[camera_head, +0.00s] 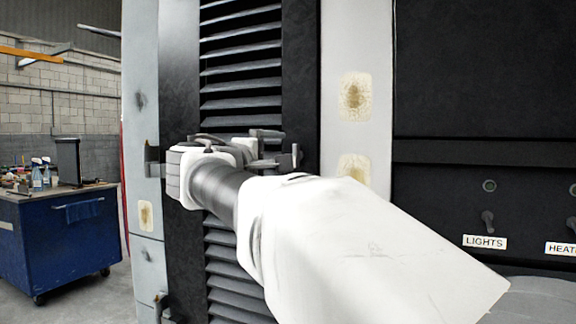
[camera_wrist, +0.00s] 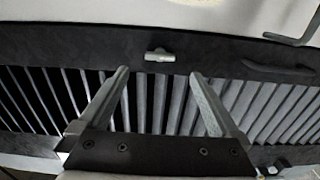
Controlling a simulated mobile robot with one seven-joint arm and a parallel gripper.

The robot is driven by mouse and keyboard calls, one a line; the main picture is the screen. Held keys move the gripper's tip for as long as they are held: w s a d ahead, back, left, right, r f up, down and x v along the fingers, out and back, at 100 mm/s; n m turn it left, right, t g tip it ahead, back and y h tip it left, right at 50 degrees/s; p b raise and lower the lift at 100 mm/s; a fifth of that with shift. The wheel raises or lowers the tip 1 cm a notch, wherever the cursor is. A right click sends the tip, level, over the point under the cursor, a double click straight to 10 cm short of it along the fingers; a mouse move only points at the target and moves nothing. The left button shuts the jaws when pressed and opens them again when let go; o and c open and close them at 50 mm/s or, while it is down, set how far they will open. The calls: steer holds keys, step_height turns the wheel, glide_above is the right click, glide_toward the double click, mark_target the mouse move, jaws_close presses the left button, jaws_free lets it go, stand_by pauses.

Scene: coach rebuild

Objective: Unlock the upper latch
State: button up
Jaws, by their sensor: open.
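A small grey T-shaped latch (camera_wrist: 158,55) sits on the dark frame of the louvred panel in the wrist view, just beyond my fingertips and roughly centred between them. My gripper (camera_wrist: 162,75) is open and empty, its two fingers spread in front of the louvre slats. In the head view my gripper (camera_head: 276,150) is seen from behind, in front of the louvred panel (camera_head: 240,62). My arm hides the middle of that panel there, and I cannot make out the latch. No contact between fingers and latch shows.
A dark bar handle (camera_wrist: 278,72) lies on the same frame at right in the wrist view. In the head view, a dark panel with a LIGHTS switch (camera_head: 487,221) stands right. A blue wheeled cabinet (camera_head: 65,245) stands far left, with open floor in front.

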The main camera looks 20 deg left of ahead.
steer(key=s, duration=0.8)
steer(key=shift+s+a, duration=0.35)
steer(key=shift+s, duration=0.05)
